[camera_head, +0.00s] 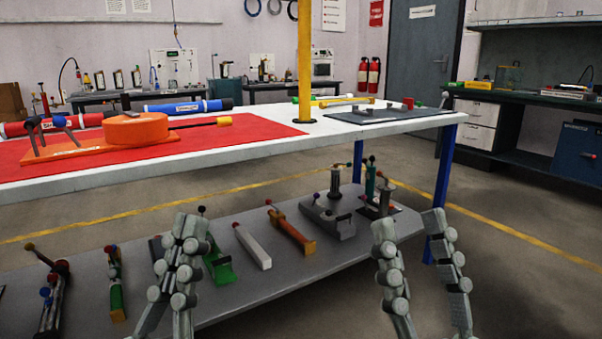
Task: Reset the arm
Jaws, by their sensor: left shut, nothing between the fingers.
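My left gripper (191,226) is at the lower left of the middle, its two grey fingers together and pointing up. It is shut with nothing in it. It is in front of the grey lower shelf (330,258) and hides part of a green tool there. My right gripper (411,222) is right of the middle, near the shelf's right end. Its two fingers are spread apart, with nothing between them. Both grippers show below the height of the tabletop in the picture. My upper arms are out of view.
A white table (262,144) with a red mat (255,131) holds an orange tool (135,128) and pump tubes (189,107). A yellow post (305,60) rises from it. Several tools stand on the shelf. Open floor (540,215) lies at right.

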